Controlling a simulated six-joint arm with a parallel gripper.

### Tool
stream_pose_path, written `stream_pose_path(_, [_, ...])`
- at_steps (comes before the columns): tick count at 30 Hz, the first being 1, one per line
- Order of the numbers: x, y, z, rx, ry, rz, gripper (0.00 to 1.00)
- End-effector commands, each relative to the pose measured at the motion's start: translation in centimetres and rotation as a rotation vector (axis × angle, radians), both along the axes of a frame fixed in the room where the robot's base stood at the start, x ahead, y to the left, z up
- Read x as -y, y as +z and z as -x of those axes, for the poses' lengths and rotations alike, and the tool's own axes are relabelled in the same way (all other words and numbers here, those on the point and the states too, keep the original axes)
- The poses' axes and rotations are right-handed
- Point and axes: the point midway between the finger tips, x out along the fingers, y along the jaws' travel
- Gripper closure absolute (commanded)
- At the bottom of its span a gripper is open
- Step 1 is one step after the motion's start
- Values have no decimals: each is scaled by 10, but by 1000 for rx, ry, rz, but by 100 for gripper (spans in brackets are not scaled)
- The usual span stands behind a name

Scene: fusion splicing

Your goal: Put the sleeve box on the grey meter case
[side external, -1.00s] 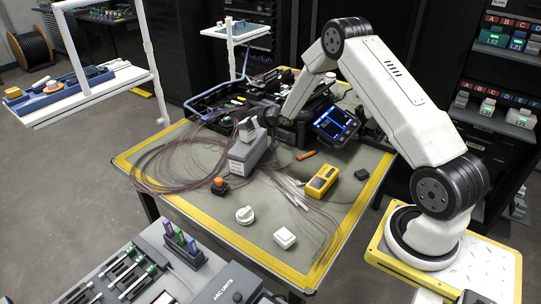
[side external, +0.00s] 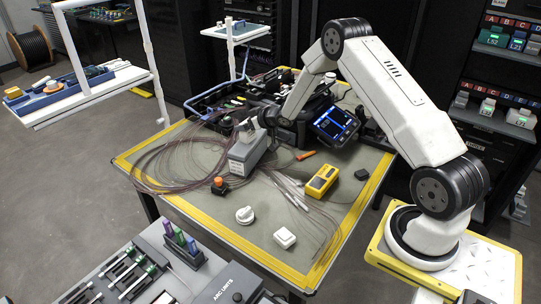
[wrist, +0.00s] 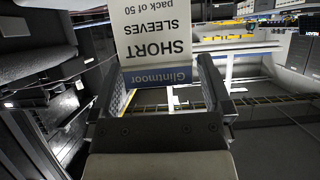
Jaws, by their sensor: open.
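The sleeve box (wrist: 155,40) is white with a blue band and the words "SHORT SLEEVES pack of 50", upside down in the wrist view. It lies between the two fingers of my gripper (wrist: 165,82), which is open around it. In the side external view my gripper (side external: 251,128) is just above the grey meter case (side external: 246,155), on the table's left half. The box shows there only as a small pale shape at the gripper. I cannot tell whether its underside touches the case's top.
Thin fibres loop across the table (side external: 270,222) beside the case. An orange-topped button (side external: 220,185), a yellow meter (side external: 322,180), a white knob (side external: 245,215) and a white block (side external: 284,237) stand around it. A dark machine with a screen (side external: 335,124) is behind to the right.

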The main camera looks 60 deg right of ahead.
Motion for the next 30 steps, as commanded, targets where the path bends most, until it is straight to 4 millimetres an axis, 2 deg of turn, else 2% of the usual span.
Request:
stream_pose_path(11, [0, 14, 25, 0, -1, 0, 0])
stream_pose_path(30, [1, 52, 94, 0, -2, 1, 0])
